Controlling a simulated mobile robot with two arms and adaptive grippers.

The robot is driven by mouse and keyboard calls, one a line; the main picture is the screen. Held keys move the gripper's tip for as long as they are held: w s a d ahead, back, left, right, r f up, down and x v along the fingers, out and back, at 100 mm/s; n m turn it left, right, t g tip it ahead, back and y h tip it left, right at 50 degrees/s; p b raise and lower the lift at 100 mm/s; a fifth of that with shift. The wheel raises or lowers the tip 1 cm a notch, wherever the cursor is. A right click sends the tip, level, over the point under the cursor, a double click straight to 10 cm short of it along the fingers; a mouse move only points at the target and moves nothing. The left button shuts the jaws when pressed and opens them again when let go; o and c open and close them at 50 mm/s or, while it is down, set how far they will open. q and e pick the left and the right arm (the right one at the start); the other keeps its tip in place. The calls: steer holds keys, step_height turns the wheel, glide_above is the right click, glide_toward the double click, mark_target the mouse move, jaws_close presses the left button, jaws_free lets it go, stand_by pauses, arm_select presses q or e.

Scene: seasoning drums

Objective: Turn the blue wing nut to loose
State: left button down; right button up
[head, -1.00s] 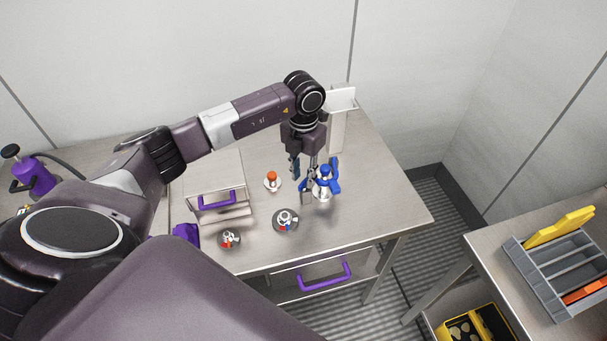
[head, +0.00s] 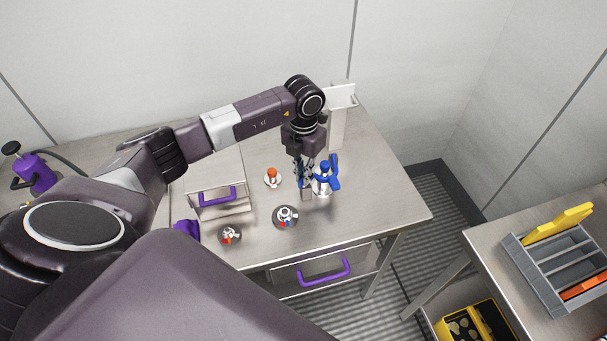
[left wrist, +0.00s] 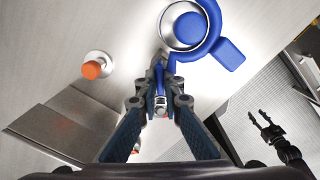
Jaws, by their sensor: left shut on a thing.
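The blue wing nut (head: 334,172) sits on an upright metal fitting near the right part of the table. In the left wrist view it appears as a blue ring with a tab (left wrist: 229,54) around a round metal and blue top. My left gripper (head: 306,190) points down just left of the fitting. In the left wrist view its fingertips (left wrist: 160,106) are closed on a narrow blue wing, which they partly hide. My right gripper (left wrist: 262,119) shows at the right of the left wrist view, away from the nut, with its fingers apart.
An orange-topped fitting (head: 272,177) stands left of my left gripper. Two small round fittings (head: 285,216) (head: 229,235) stand nearer the front. A metal box with a purple handle (head: 217,196) is at left, and a pale upright bracket (head: 338,125) behind.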

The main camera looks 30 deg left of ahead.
arm_select(q)
steer(key=shift+n, duration=0.3)
steer(key=shift+n+b, duration=0.5)
steer(key=shift+n, duration=0.4)
steer(key=n+b, duration=0.1)
steer(key=n, duration=0.3)
steer(key=shift+n, duration=0.3)
steer(key=n, duration=0.3)
steer(key=shift+n+b, duration=0.3)
steer(key=shift+b, duration=0.05)
steer(key=n, duration=0.3)
steer(key=shift+n, duration=0.3)
steer(key=n, duration=0.3)
steer(key=shift+n, duration=0.3)
steer(key=n, duration=0.3)
steer(key=shift+r+n, duration=0.1)
steer(key=shift+n, duration=0.2)
steer(key=n+p, duration=0.1)
steer(key=n, duration=0.5)
steer(key=shift+w+n, duration=0.1)
steer(key=shift+n, duration=0.3)
